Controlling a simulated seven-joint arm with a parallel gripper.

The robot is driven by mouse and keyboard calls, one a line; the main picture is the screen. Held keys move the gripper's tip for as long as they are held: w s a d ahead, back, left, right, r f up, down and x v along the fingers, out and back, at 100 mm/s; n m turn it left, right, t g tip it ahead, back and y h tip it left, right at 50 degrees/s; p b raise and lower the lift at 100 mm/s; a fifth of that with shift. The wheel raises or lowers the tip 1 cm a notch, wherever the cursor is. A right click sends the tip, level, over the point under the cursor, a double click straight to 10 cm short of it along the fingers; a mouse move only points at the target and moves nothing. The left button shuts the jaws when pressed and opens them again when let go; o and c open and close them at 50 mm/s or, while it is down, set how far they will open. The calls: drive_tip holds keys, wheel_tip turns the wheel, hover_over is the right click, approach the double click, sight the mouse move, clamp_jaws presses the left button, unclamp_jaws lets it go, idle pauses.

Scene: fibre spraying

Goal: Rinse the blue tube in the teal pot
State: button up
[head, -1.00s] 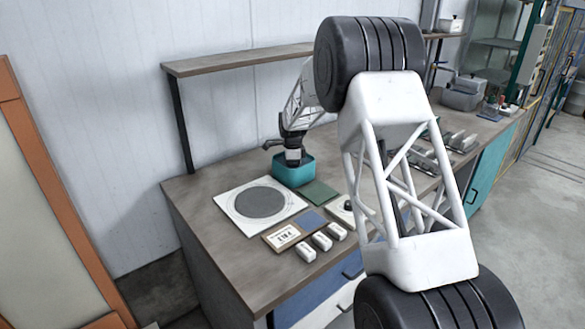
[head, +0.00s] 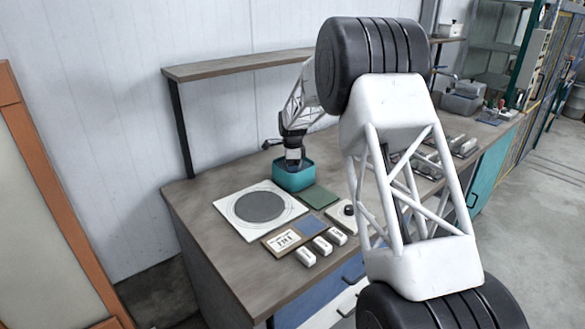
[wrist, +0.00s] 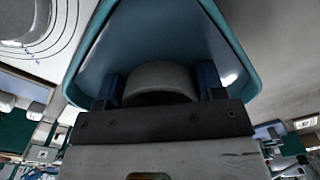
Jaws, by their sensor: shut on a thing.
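The teal pot (head: 294,179) stands on the workbench against the wall. In the wrist view its wall (wrist: 85,50) surrounds the fingertips. My gripper (head: 293,166) points down into the pot, its fingertips hidden by the rim in the head view. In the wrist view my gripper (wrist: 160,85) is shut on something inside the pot. A rounded grey shape shows between the jaws, with blue pieces on both sides. The blue tube cannot be clearly told apart there; most of it is hidden.
A white board with a grey disc (head: 259,206) lies left of the pot. A green mat (head: 319,196), a blue mat (head: 311,224), a label card (head: 285,241) and several small white blocks (head: 322,246) lie in front. A shelf (head: 240,61) runs above the bench.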

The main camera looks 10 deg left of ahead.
drive_tip(key=shift+f, duration=0.1)
drive_tip(key=shift+f, duration=0.95)
drive_tip(key=shift+r, duration=0.2)
drive_tip(key=shift+r, duration=0.9)
drive_tip(key=shift+f, duration=0.2)
drive_tip(key=shift+f, duration=0.9)
drive_tip(key=shift+r, duration=0.1)
drive_tip(key=shift+r, duration=1)
drive_tip(key=shift+f, duration=0.1)
